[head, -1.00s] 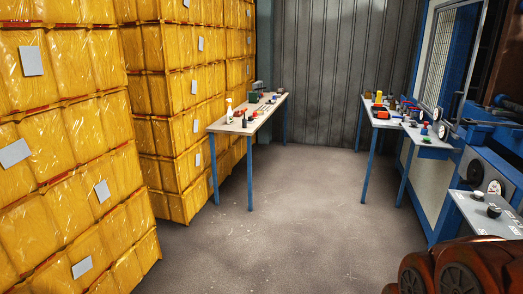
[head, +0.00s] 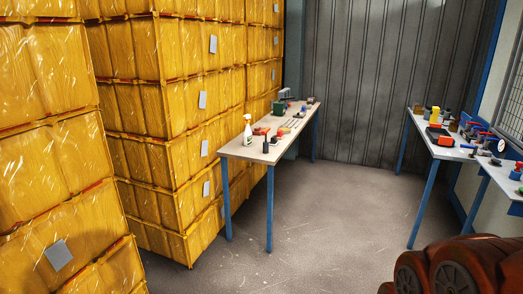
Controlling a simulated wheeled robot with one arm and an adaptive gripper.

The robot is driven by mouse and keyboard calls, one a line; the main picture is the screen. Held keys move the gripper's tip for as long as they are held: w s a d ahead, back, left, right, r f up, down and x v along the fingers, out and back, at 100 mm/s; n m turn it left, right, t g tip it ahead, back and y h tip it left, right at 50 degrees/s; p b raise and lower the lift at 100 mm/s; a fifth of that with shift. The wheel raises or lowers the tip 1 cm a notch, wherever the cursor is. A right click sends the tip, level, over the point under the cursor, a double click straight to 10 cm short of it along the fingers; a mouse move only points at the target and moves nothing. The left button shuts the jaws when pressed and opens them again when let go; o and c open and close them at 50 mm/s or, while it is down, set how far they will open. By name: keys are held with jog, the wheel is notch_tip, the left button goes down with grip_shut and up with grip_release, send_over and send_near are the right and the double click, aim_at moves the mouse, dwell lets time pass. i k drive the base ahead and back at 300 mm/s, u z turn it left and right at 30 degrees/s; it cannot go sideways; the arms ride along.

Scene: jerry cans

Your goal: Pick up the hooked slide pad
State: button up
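I cannot make out a hooked slide pad for certain in the head view. Small items stand on the left table (head: 238,150), among them a white spray bottle (head: 248,132), a dark bottle with a red part (head: 265,142), several small tools (head: 291,122) and a green-grey device (head: 279,106) at the far end. They are too small to identify closely. The right table (head: 452,152) also holds small items, including a yellow and red object (head: 435,120). My gripper is not in view; a reddish-brown part of my arm fills the bottom right corner.
Tall stacks of yellow wrapped packages (head: 160,105) line the left side, close to the left table. Another table (head: 505,178) with blue legs stands at the right edge. The grey floor (head: 315,215) between the tables is clear. A grey corrugated wall (head: 375,80) closes the back.

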aim_at(257, 132)
jog(key=u, duration=0.2)
jog(key=i, duration=1.95)
jog(key=u, duration=0.55)
jog(key=i, duration=2.55)
jog(key=u, duration=0.25)
